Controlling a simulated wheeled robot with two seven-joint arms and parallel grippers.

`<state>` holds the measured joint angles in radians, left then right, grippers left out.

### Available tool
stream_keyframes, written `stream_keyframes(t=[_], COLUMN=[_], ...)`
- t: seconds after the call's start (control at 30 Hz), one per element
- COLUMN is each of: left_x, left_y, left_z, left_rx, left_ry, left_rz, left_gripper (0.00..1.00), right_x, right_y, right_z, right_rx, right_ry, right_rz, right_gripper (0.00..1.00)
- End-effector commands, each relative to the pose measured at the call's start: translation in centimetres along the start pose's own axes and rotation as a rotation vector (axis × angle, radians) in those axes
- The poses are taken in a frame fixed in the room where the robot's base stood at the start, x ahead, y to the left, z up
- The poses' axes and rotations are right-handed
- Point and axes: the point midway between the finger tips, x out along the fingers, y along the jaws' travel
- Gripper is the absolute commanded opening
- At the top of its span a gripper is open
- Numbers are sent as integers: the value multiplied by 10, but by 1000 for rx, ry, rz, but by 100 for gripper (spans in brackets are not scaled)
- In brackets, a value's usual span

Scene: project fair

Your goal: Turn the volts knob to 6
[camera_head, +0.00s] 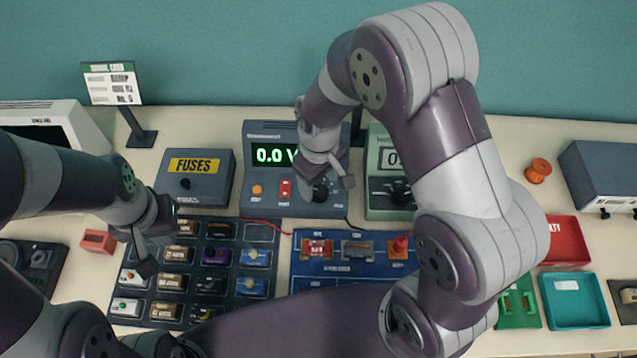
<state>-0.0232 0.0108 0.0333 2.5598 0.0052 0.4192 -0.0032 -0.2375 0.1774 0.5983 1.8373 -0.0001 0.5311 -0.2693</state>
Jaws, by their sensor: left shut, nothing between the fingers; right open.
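The power supply (262,198) stands at the back middle of the table, with a green display (272,154) reading 0.0 V. Its dark knob (320,193) sits at the lower right of its front, partly hidden by my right gripper. My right gripper (327,184) is open and comes down over the knob from above. I cannot tell whether its fingers touch the knob. My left gripper (148,266) is shut and empty, over the left edge of the component tray (214,229), away from the power supply.
A grey fuses box (205,191) stands left of the supply, and a greenish meter (380,213) close on its right. A blue circuit board (305,283) lies in front, with red and black leads nearby. A red bin (565,242) and teal bin (574,301) are at right.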

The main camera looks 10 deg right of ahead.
Motion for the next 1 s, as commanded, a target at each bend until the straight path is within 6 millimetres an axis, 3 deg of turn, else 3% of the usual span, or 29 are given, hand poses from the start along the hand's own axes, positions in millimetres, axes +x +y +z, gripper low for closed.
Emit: stream_keyframes(t=[0.2,0.47,0.63,1.0], left_x=[-2,-2,-2,-4], left_y=[0,0,0,0], left_z=[0,0,0,0], left_rx=[0,0,0,0], left_ry=[0,0,0,0], left_rz=[0,0,0,0], left_gripper=[0,0,0,0], right_x=[23,25,25,24], right_y=[0,0,0,0], right_z=[0,-1,-1,-1], right_rx=[1,1,1,48], right_ry=[2,3,3,2], right_rz=[0,1,1,1], right_gripper=[65,65,9,9])
